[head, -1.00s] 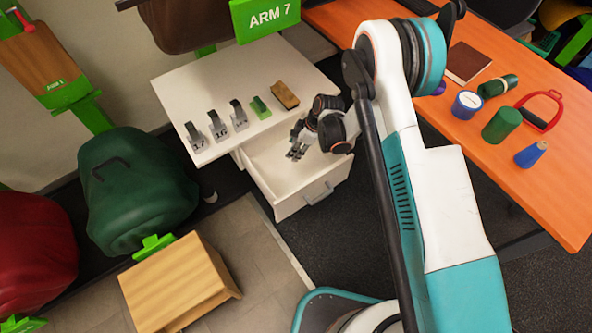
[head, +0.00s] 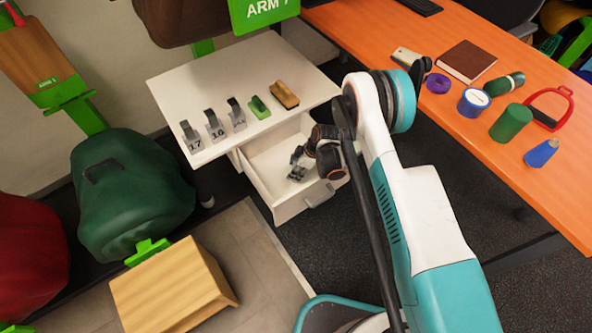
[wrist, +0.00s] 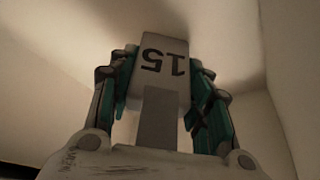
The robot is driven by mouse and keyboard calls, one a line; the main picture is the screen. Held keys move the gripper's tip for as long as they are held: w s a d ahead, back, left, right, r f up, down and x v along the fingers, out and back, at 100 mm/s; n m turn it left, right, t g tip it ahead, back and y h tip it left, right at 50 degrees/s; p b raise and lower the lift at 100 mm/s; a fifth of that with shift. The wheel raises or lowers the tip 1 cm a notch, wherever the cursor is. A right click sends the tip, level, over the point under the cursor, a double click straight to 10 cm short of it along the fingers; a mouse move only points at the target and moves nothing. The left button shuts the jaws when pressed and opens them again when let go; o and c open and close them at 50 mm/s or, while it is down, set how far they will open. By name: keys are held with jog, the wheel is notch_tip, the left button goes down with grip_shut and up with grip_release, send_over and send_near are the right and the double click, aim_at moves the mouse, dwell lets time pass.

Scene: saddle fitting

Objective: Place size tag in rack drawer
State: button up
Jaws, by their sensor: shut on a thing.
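The size tag (wrist: 165,62) is grey and marked 15, shown upside down in the wrist view. My gripper (wrist: 160,100) is shut on it, with a finger on each side. In the head view my gripper (head: 297,172) is over the open rack drawer (head: 262,176), inside its outline. The drawer is white, pulled out from the white rack. Pale drawer walls surround the tag in the wrist view. I cannot tell whether the tag touches the drawer floor.
Tags marked 17 (head: 191,139), 16 (head: 215,127) and another (head: 236,114) stand on the rack top (head: 185,85), beside a green block (head: 260,108) and a brown brush (head: 284,95). An orange table (head: 455,112) with several items stands right. A wooden block (head: 170,290) is front left.

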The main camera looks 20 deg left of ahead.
jog(key=o, duration=1.2)
jog(key=shift+r, duration=0.1)
jog(key=p+v, duration=0.4)
jog(key=v, duration=0.8)
jog(key=shift+r, duration=0.1)
